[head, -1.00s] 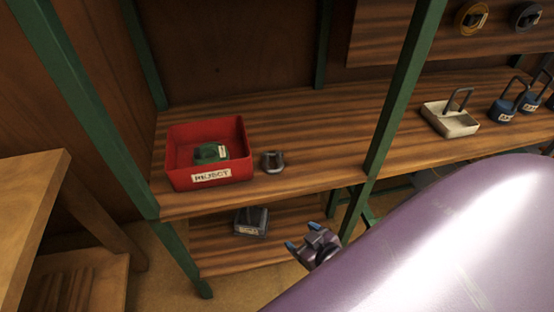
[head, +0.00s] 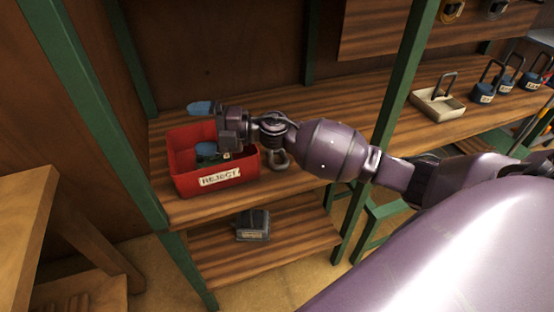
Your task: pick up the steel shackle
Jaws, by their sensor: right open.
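My left gripper is not in view.
The red bin (head: 184,183) is labelled REJECT; a green labelled item in it is mostly hidden by my gripper. A dark box (head: 252,226) is on the lower shelf.

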